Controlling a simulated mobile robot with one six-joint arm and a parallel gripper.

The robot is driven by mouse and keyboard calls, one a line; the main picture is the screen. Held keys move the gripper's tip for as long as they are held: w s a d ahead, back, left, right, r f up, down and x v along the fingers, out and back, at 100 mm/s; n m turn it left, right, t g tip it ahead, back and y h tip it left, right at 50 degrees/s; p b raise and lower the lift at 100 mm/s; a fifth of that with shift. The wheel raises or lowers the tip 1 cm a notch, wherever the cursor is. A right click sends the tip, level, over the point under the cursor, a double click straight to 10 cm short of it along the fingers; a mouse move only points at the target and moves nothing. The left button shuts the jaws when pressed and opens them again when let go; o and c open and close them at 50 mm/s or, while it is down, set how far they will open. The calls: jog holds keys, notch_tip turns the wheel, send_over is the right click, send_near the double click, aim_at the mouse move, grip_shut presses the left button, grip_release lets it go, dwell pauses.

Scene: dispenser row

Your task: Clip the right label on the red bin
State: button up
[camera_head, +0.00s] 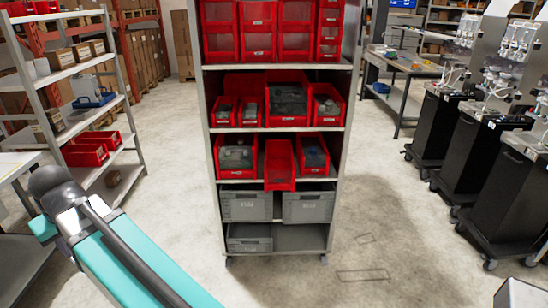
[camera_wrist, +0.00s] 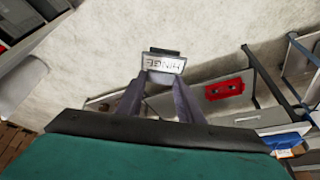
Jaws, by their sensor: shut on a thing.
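My gripper (camera_wrist: 163,76) is shut on a small label (camera_wrist: 164,63) in the wrist view. The label has a white face with the word HINGE, upside down in this view, and a dark edge or clip. In the head view a red bin (camera_head: 280,170) juts forward from the middle of a shelf in the central rack, with its front face showing. Red bins stand at its left (camera_head: 237,153) and right (camera_head: 312,154), with dark contents. I see no readable label on the jutting bin. The gripper and label are not visible in the head view.
The central rack (camera_head: 340,100) holds more red bins above and grey crates (camera_head: 246,206) below. A side shelf (camera_head: 118,95) with red bins and boxes stands left, beside my arm. Black wheeled cabinets (camera_head: 480,155) line the right. The floor before the rack is clear.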

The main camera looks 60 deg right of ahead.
jog(key=shift+d, duration=0.15)
jog(key=shift+d, duration=0.15)
jog(key=w+d+f+m+t+h+b, duration=0.3)
jog(key=w+d, duration=0.4)
jog(key=d, duration=0.7)
jog(key=w+d+f+m+t+h+b, duration=0.1)
jog(key=w+d+f+t+b, duration=0.15)
jog(key=w+d+b, duration=0.75)
jog(key=s+d+f+m+t+h, duration=0.1)
jog(key=s+d+h, duration=0.1)
jog(key=d, duration=0.9)
jog(key=s+d+f+m+t+h, duration=0.1)
jog(key=d+m+t+h, duration=0.1)
jog(key=d, duration=0.9)
jog(key=s+d+f+m+h+b, duration=0.1)
jog(key=s+d+h+b, duration=0.2)
jog(key=s+d, duration=0.4)
jog(key=s+d+f+m+h+b, duration=0.1)
jog(key=s+d+h+b, duration=0.3)
jog(key=d, duration=1.2)
jog(key=s+d+f+m+h+b, duration=0.1)
jog(key=s+d+m+h+b, duration=0.1)
jog(key=s+d, duration=0.8)
jog(key=shift+s+d+f+h+b, duration=0.4)
jog(key=shift+d+h+b, duration=0.35)
jog(key=shift+h+b, duration=0.1)
jog(key=shift+f, duration=0.15)
